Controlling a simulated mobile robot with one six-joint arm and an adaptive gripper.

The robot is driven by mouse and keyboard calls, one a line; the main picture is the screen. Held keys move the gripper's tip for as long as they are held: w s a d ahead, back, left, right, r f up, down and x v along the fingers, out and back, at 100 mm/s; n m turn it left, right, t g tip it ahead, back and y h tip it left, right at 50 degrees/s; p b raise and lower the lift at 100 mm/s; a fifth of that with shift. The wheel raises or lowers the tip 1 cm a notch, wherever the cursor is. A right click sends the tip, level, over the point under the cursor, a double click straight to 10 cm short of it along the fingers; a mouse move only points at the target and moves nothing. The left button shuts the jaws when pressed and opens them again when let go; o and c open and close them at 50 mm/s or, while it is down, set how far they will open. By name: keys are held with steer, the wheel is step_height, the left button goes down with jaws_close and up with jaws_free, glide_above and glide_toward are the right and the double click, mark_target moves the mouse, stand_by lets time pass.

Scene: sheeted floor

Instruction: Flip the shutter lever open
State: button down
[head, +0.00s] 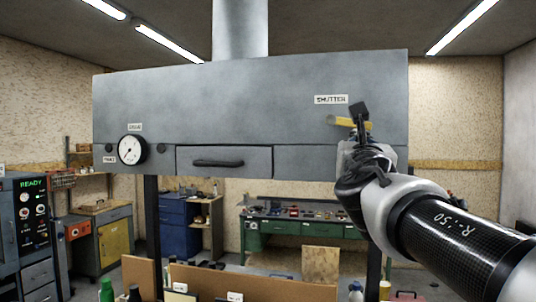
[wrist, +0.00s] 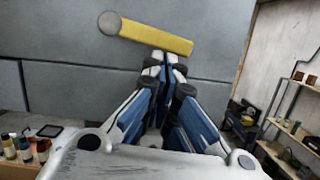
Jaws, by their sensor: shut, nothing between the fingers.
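The shutter lever (head: 344,122) is a yellow bar on the grey hood front (head: 250,100), just below the "SHUTTER" label (head: 331,99). In the wrist view the lever (wrist: 155,37) runs from a round grey pivot (wrist: 109,23) at its left end, sloping slightly down to the right. My gripper (head: 359,112) is shut and empty at the lever's right part. In the wrist view my fingertips (wrist: 165,57) are just below the lever's right half. I cannot tell whether they touch it. In the head view my gripper hides part of the lever.
The hood has a drawer (head: 224,161) with a black handle, and a round gauge (head: 132,149) with knobs at its left. Green and blue workbenches (head: 300,227) stand behind. In the wrist view, shelves (wrist: 292,118) stand at the right and small bottles (wrist: 26,148) at lower left.

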steer(key=shift+s+d+r+n+y, duration=0.15)
steer(key=shift+d+r+n+y, duration=0.25)
steer(key=shift+n, duration=0.5)
steer(key=shift+a+r, duration=0.1)
steer(key=s+a+f+b, duration=0.3)
steer(key=s+f, duration=0.3)
steer(key=s, duration=0.3)
steer(key=shift+s+f+b, duration=0.15)
steer(key=shift+f+b, duration=0.1)
steer(key=shift+b, duration=0.3)
